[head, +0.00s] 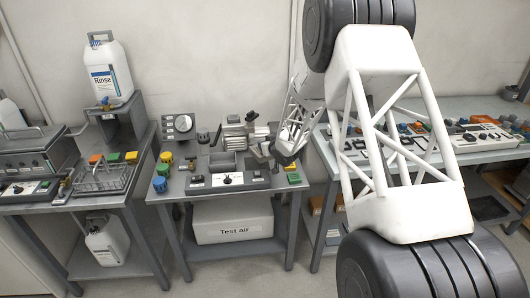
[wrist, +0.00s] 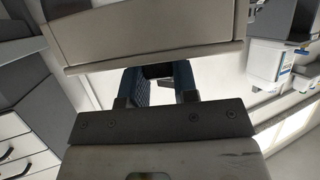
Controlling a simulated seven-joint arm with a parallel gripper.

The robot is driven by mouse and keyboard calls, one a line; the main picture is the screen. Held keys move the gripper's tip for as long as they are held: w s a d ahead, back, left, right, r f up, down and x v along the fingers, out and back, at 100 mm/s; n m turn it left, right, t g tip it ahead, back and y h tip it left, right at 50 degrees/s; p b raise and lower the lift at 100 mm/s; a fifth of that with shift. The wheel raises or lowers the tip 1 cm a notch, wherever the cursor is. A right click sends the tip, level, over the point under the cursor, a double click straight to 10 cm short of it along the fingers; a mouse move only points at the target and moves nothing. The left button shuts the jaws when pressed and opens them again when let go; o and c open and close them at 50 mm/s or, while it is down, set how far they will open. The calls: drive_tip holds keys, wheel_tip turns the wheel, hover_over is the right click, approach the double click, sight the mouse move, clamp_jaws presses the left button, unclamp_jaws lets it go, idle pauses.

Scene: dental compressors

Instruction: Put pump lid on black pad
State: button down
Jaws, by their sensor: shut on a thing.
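My gripper (head: 285,158) is over the right part of the middle table, just right of the grey pump unit (head: 240,137). In the wrist view my gripper (wrist: 158,84) has its two blue-lined fingers close around a dark thing that shows only as a small patch between them. I cannot tell for sure whether this is the pump lid. A wide grey body with a pale lip (wrist: 150,50) covers the area at and beyond the fingertips. I cannot pick out the black pad with certainty.
A grey control box (head: 228,181) stands at the middle table's front, with a green block (head: 293,179) to its right and coloured jars (head: 161,177) at left. The left bench holds a wire basket (head: 103,180) and a Rinse canister (head: 107,72). My arm hides part of the right bench (head: 455,104).

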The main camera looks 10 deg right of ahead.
drive_tip(key=shift+f, duration=1.7)
drive_tip(key=shift+f, duration=0.4)
drive_tip(key=c, duration=0.9)
unclamp_jaws()
drive_tip(key=shift+r, duration=0.1)
drive_tip(key=shift+r, duration=0.2)
drive_tip(key=shift+s+r, duration=0.15)
drive_tip(key=shift+v, duration=5.85)
